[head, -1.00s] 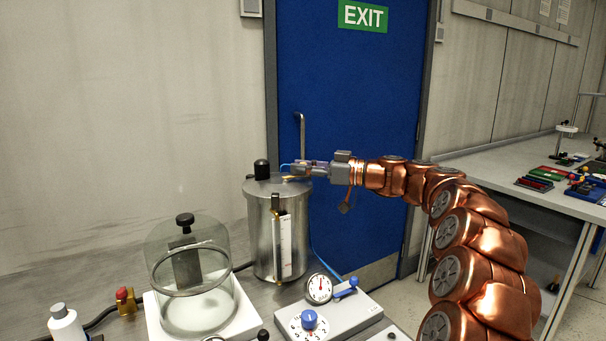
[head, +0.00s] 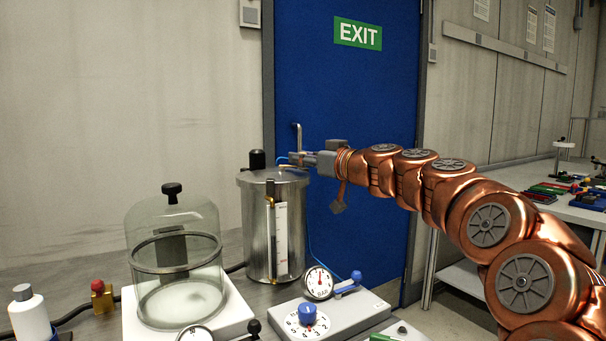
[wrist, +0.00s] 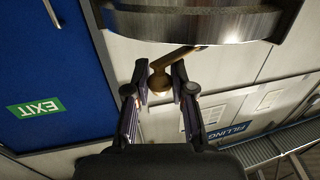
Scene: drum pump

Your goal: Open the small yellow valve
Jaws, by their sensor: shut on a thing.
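The small yellow valve (wrist: 161,82) shows in the wrist view as a brass-coloured knob with a short stem running up and right toward the metal drum. My gripper (wrist: 162,76) has a finger on each side of it and is shut on it. In the head view my gripper (head: 290,158) reaches in from the right at the drum's top edge. There the valve is mostly hidden by the fingers. The metal drum (head: 257,230) stands upright on the bench, and its curved wall (wrist: 200,25) fills the top of the wrist view.
A black cap (head: 257,159) stands on the drum's lid. A glass bell jar (head: 172,240) is front left, near a brass fitting with a red knob (head: 101,295). A gauge box (head: 335,312) is in front of the drum. A blue door (head: 345,100) is behind.

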